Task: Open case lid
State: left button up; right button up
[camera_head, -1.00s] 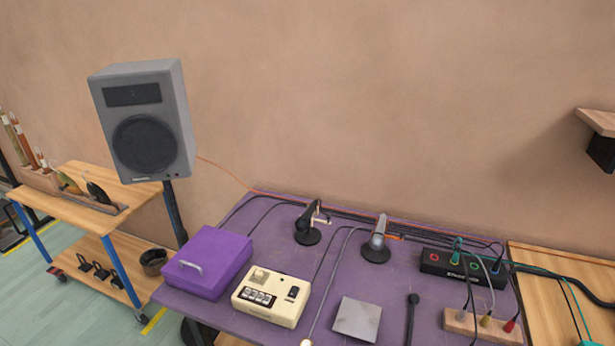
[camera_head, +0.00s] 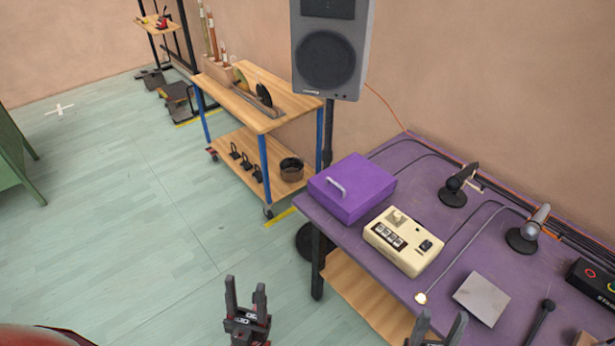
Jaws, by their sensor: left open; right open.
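The purple case (camera_head: 357,189) sits shut at the left end of the purple table (camera_head: 443,266). A pale grey handle (camera_head: 337,188) is on its lid, toward the front left. My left gripper (camera_head: 246,296) is open and empty over the floor, in front of the table and well apart from the case. My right gripper (camera_head: 437,325) is open at the bottom edge of the view, near the table's front edge. Only its finger tips show.
A cream control box (camera_head: 403,241) stands right of the case. Microphones (camera_head: 459,186), a cable and a grey plate (camera_head: 481,298) lie further right. A speaker (camera_head: 330,60) rises behind the case. A wooden cart (camera_head: 280,103) stands behind left.

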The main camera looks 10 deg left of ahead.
aim_at(351, 183)
jog(key=i+l, duration=0.25)
jog(key=i, duration=0.2)
jog(key=i+l, duration=0.2)
jog(key=i, duration=0.25)
